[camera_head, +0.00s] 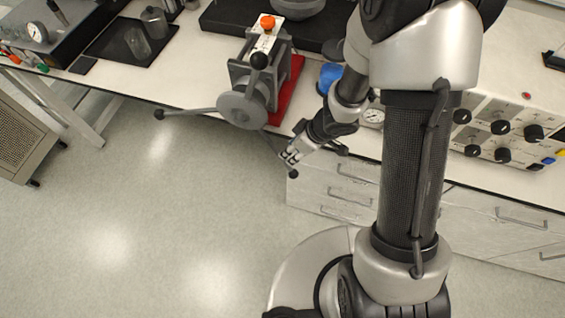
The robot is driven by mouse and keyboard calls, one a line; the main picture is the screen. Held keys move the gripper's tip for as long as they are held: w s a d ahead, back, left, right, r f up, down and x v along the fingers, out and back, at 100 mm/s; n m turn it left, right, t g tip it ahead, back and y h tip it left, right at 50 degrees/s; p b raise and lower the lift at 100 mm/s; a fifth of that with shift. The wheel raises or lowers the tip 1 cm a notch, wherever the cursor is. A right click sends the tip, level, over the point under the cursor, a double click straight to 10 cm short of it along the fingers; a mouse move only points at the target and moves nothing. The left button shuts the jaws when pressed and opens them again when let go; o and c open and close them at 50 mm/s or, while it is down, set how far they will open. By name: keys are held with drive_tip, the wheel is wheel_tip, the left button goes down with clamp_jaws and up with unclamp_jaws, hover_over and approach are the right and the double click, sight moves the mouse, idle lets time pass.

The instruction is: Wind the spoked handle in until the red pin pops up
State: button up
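The spoked handle (240,108) is a grey round hub on the front of a grey clamp-like reactor frame (270,70) at the bench's front edge. Its spokes end in black knobs: one points left, one up, and one down to the right over the floor. My gripper (288,158) is at the lower-right spoke, just above its end knob (293,174). The fingers overlap the spoke in this view; I cannot tell whether they touch or grip it. An orange-red round cap (267,22) sits on top of the frame's white plate; I cannot tell whether it is the red pin.
A red base (289,92) lies under the frame. A blue container (329,76) and a gauge (373,116) are to its right, near my arm. A control panel with black knobs (501,127) stands at right. Drawers (345,185) are under the bench. Open floor lies below the handle.

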drive_tip(key=b+x, duration=0.5)
drive_tip(key=x, duration=0.4)
drive_tip(key=shift+f+b, duration=0.15)
drive_tip(key=shift+b, duration=0.15)
clamp_jaws()
idle(0.3)
